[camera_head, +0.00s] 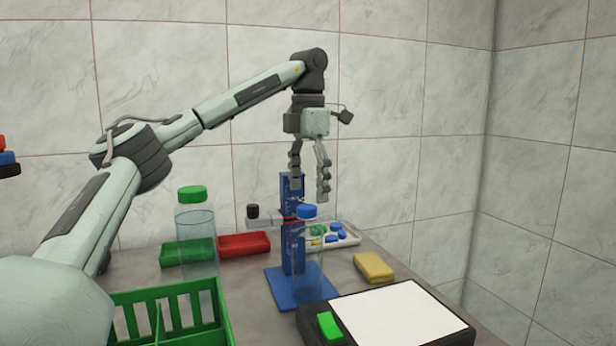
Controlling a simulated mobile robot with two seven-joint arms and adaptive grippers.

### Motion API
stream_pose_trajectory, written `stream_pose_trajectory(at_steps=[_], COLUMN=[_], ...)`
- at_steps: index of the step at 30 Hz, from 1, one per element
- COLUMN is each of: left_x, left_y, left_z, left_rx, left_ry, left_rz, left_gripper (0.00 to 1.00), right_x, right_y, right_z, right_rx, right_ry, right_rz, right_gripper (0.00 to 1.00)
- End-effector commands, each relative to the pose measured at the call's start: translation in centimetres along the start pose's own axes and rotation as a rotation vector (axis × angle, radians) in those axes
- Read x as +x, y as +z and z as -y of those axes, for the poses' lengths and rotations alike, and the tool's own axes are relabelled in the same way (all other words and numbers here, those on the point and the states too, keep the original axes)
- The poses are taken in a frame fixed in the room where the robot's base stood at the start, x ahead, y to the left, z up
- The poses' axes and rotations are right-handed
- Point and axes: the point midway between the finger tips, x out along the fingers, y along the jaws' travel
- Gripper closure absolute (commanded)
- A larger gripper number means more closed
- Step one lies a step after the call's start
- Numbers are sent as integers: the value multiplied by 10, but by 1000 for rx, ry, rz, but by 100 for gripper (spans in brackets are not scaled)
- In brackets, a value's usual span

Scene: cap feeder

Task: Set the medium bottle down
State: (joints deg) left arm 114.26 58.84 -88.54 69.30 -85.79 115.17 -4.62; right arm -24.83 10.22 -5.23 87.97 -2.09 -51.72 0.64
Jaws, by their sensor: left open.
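A clear bottle with a blue cap (308,262) stands upright on the blue base plate of the cap feeder (284,292), in front of its blue column. A larger clear bottle with a green cap (197,235) stands upright to the left on the table. I cannot tell for sure which one is the medium bottle. My left gripper (311,188) points down above the blue-capped bottle, close to the top of the column. Its fingers are apart with nothing between them. My right gripper is not in view.
A green crate with dividers (228,332) stands at the front left. Green and red trays (245,245) lie behind. A white tray of caps (348,241), a yellow sponge (374,267) and a black device with a white top (400,318) are at the right.

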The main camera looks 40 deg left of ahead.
Motion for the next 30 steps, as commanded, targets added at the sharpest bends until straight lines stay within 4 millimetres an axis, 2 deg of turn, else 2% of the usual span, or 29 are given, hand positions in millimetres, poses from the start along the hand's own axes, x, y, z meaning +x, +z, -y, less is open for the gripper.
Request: stream_pose_trajectory(at_steps=[3, 7, 30], left_x=[-13, -20, -21], left_y=[0, 0, 0], left_z=[0, 0, 0], left_rx=[0, 0, 0], left_ry=[1, 0, 0], left_rz=[2, 1, 0], left_gripper=[22, 22, 22], right_x=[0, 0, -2], right_y=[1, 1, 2], right_z=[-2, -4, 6], right_rx=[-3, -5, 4], right_ry=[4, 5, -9], right_rz=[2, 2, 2], right_gripper=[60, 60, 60])
